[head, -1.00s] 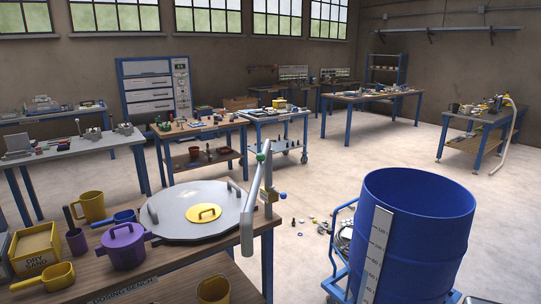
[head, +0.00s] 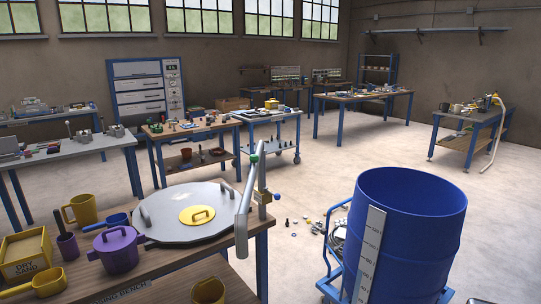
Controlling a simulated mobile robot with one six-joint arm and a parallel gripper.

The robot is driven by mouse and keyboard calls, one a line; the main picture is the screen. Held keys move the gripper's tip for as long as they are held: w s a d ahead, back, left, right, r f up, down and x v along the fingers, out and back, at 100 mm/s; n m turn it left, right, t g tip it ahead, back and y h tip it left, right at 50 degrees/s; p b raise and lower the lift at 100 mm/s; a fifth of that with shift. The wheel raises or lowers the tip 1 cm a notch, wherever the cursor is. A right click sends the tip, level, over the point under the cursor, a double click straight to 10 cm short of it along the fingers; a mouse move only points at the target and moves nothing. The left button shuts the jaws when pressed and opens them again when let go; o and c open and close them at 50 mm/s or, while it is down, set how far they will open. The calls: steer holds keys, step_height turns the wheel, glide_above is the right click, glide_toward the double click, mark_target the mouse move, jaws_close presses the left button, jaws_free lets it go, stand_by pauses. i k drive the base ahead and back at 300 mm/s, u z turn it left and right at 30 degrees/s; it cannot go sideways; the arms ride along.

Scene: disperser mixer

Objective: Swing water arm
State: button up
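The water arm (head: 245,208) is a pale grey pipe on an upright post (head: 262,175) at the right corner of the dosing bench. It has a green piece near its top end and a blue knob (head: 276,197) beside the post. The pipe slopes down toward the front, along the right edge of a round grey lid (head: 180,226) on the bench. A tall blue drum (head: 405,235) with a white scale strip stands on the floor to the right, apart from the arm. My gripper is not in view.
On the dosing bench (head: 185,262) are a purple pot (head: 117,250), yellow jug (head: 82,210), yellow scoop (head: 38,281) and dry sand box (head: 25,258). A blue cart (head: 333,285) is by the drum. Small parts litter the floor behind it. Open floor lies beyond.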

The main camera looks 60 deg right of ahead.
mark_target(241, 219)
steer(key=z, duration=0.65)
steer(key=k, duration=0.95)
steer(key=u, duration=0.8)
steer(key=i, duration=1)
steer(key=u, duration=0.05)
